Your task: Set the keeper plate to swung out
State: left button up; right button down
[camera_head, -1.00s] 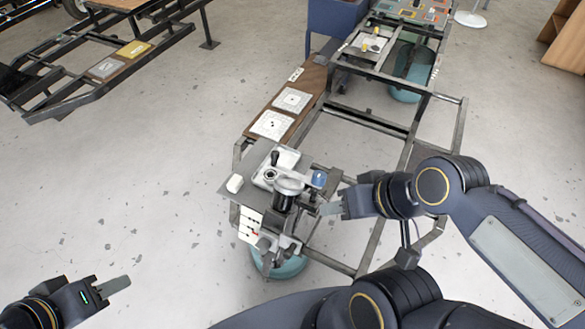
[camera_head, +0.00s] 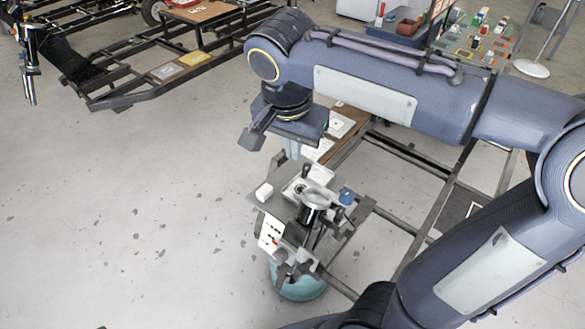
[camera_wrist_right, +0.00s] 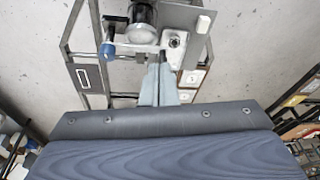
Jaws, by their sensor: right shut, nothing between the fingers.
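The spring fixture stands in the lower middle of the head view, with a round silver top piece (camera_head: 313,201), a black-handled lever (camera_head: 305,173) and a blue knob (camera_head: 346,197). I cannot tell which flat part is the keeper plate. My right gripper (camera_head: 291,152) is shut and empty, pointing down beyond the fixture. In the right wrist view its fingertips (camera_wrist_right: 160,60) overlap the fixture's edge, near a grey bar with the blue knob (camera_wrist_right: 108,50); contact is unclear. My left gripper (camera_head: 30,95) is small at the far left, its jaws unclear.
A white block (camera_head: 264,191) sits on the fixture's grey base plate. A teal drum (camera_head: 300,287) stands below. Steel frame rails lie to the right. The floor at left is clear.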

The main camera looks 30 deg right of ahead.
send_near(304, 176)
notch_tip(304, 176, down, 3)
jog(key=s+a, duration=0.2)
jog(key=shift+w+d+f+p, duration=0.3)
jog(key=shift+w+d+f, duration=0.9)
jog(key=shift+w+d, duration=0.25)
